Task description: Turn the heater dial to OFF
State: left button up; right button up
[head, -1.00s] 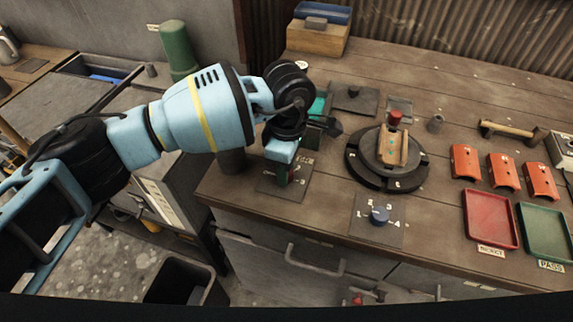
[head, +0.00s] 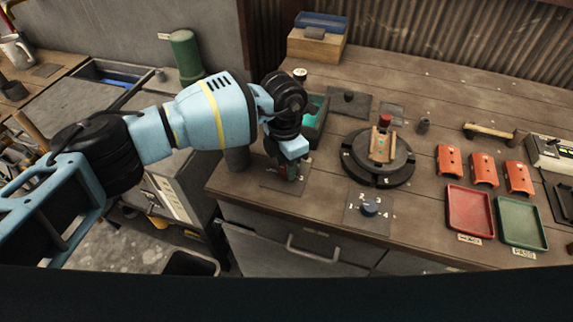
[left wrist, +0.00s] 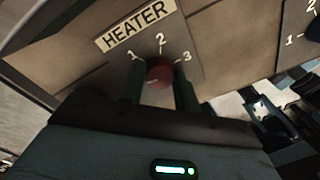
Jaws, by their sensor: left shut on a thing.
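The heater dial is a small round red knob (left wrist: 160,72) on a dark plate (left wrist: 185,48) beside a HEATER label (left wrist: 135,28). The numbers 1, 2 and 3 show around it; no OFF mark is visible, and the near side of the plate is hidden by my gripper. A pale mark shows on the dial's lower left. My left gripper (head: 288,176) points down over this plate at the bench's front left. In the left wrist view its two green fingers (left wrist: 160,88) are shut on the dial, one on each side. My right gripper is not in view.
A teal-lined bin (head: 314,120) is just behind my gripper. Red (head: 468,212) and green (head: 521,224) trays lie at the right.

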aim_at(285, 168)
pick_arm(q)
jog(key=shift+n, duration=0.7)
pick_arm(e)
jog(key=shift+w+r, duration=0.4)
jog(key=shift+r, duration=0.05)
pick_arm(q)
jog(key=o, duration=1)
jog(key=shift+w+a+r, duration=0.1)
jog(key=shift+r, duration=1.85)
jog(key=shift+w+a+r, duration=0.1)
jog(key=shift+r, duration=1.85)
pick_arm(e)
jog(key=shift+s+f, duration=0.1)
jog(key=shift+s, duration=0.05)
pick_arm(q)
jog(key=shift+s+f, duration=0.1)
jog(key=shift+s, duration=0.05)
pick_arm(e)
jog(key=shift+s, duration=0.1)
